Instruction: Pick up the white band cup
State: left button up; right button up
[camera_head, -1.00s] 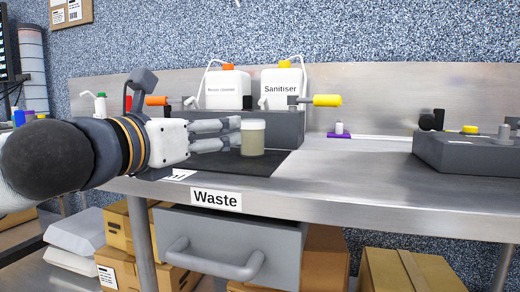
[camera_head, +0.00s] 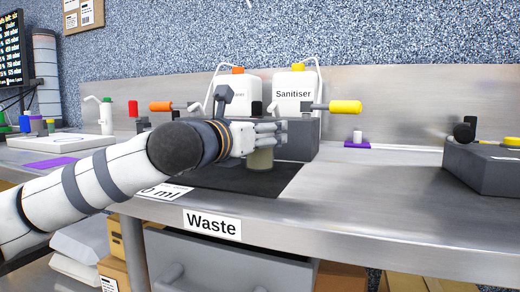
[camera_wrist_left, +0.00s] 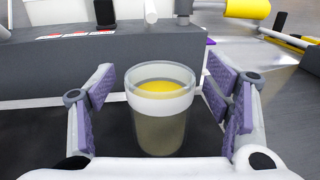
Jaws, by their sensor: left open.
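The white band cup (camera_head: 261,159) stands on the black mat (camera_head: 285,184) on the steel counter. It also shows in the left wrist view (camera_wrist_left: 160,132) as a clear cup with a white band near its rim and yellow inside. My left gripper (camera_head: 278,134) reaches it from the left, and its fingers hide the cup's upper part in the head view. In the left wrist view the gripper is open, with one purple-padded finger on each side of the cup and a visible gap to each. My right gripper is not in view.
A grey block (camera_head: 300,140) stands just behind the cup, with yellow (camera_head: 345,106) and orange (camera_head: 161,106) handles near it. Behind are white jugs, one labelled Sanitiser (camera_head: 294,94). The counter to the right is clear up to another grey block (camera_head: 485,165).

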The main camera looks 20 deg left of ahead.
pick_arm(q)
jog(key=shift+w, duration=0.1)
jog(key=c, duration=1.4)
jog(key=shift+r, duration=0.15)
jog(key=shift+c, duration=0.2)
notch_tip(320, 180, up, 28)
jog(key=p, duration=0.8)
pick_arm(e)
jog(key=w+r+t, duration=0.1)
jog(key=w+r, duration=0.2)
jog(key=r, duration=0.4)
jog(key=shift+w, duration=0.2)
